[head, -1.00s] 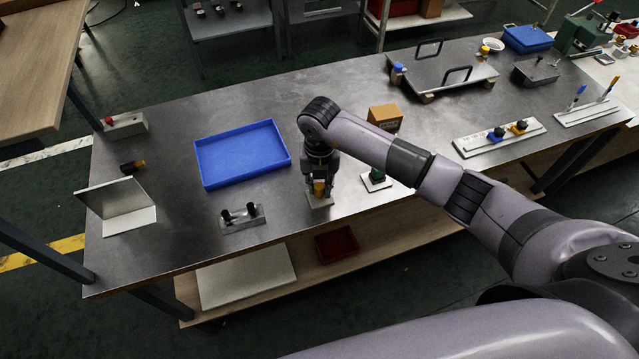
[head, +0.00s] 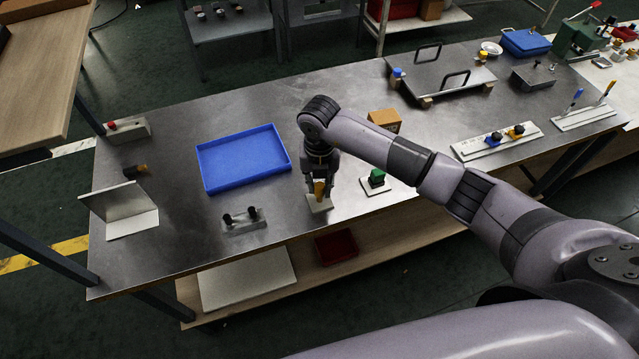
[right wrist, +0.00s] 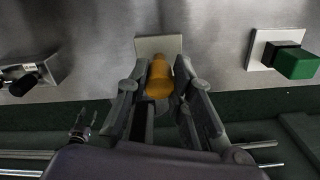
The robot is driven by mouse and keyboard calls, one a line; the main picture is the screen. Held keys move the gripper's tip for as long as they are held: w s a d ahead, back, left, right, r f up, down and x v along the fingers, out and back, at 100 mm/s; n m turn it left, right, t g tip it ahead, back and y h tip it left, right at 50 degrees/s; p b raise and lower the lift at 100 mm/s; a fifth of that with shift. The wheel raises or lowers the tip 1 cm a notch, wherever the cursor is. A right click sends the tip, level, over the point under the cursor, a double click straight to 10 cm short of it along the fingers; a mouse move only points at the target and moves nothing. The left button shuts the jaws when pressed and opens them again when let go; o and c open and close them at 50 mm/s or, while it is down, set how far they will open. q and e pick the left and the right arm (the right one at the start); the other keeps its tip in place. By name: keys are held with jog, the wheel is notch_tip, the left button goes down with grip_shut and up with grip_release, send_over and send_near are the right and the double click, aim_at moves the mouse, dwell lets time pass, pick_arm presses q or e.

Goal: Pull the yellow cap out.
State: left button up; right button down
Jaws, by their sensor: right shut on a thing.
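The yellow cap (head: 319,189) is between the fingers of my right gripper (head: 318,184), which is shut on it. The right wrist view shows the cap (right wrist: 160,77) as a rounded orange-yellow piece between the two fingers (right wrist: 160,92). A pale square base plate (head: 322,206) lies on the table just below the cap, and its bare part also shows in the wrist view (right wrist: 158,44). The fingers partly hide the cap's lower end, so I cannot tell whether it still touches the plate. My left gripper is not in view.
A green cap on a white plate (head: 376,180) stands close on the right. A grey fixture with black knobs (head: 243,221) is at the left front. A blue tray (head: 206,180) lies behind left, and a cardboard box (head: 384,120) behind right. The table's front edge is near.

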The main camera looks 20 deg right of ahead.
aim_at(319, 184)
jog(key=shift+r, duration=0.2)
jog(key=shift+r+p, duration=1.4)
jog(key=shift+r, duration=0.55)
